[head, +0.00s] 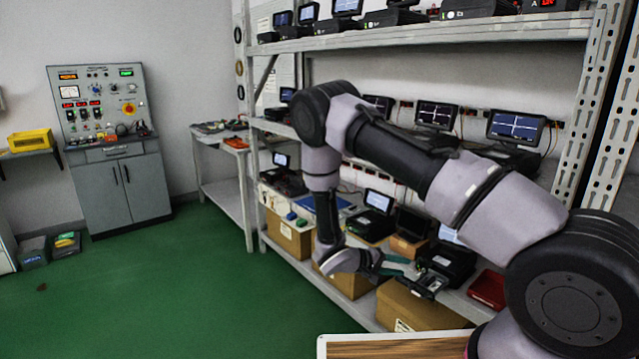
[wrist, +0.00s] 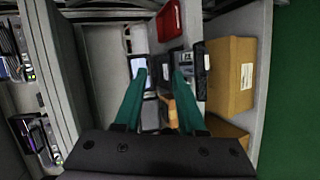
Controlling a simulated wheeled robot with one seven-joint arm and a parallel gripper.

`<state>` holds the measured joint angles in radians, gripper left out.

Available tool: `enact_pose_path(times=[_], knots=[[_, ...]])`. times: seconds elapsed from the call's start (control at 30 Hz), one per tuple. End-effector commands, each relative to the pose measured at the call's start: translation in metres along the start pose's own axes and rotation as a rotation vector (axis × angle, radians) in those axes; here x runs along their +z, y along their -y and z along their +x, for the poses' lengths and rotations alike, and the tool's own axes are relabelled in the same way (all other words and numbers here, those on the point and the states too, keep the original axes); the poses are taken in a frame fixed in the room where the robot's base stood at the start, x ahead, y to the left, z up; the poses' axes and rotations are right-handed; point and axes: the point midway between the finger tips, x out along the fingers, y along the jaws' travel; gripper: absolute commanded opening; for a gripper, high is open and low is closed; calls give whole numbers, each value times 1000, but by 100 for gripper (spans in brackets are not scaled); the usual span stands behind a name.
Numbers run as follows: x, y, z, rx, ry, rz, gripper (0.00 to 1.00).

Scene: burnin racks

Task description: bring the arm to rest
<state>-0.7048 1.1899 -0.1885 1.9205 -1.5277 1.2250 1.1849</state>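My arm reaches across the head view from the lower right to the rack, with its wrist low in front of the lower shelf. My gripper (head: 404,267) has teal fingers and points at the rack over the lower shelf. In the wrist view my gripper (wrist: 158,78) is open, with a clear gap between the fingertips. Nothing is visibly held. Shelf devices and a small brown box show beyond the gap; I cannot tell how far below the fingers they are.
The metal rack's upper shelf (head: 440,34) holds several devices with screens. Cardboard boxes (head: 410,308) and a red case (head: 487,290) are near the gripper; the red case (wrist: 169,20) also shows in the wrist view. A control cabinet (head: 118,185) stands left.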

Motion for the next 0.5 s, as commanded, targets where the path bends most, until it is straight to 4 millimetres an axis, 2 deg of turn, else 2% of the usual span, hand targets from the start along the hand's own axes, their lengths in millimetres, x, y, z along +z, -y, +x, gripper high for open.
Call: enact_pose_path(times=[0.03, 0.1, 0.27, 0.5], knots=[[-2, -24, -7, -39, 48, 37, 40], [0, -51, -15, -91, 112, 74, 40], [8, -111, -35, -229, 234, 157, 40], [31, -194, -66, -467, 352, 284, 40]])
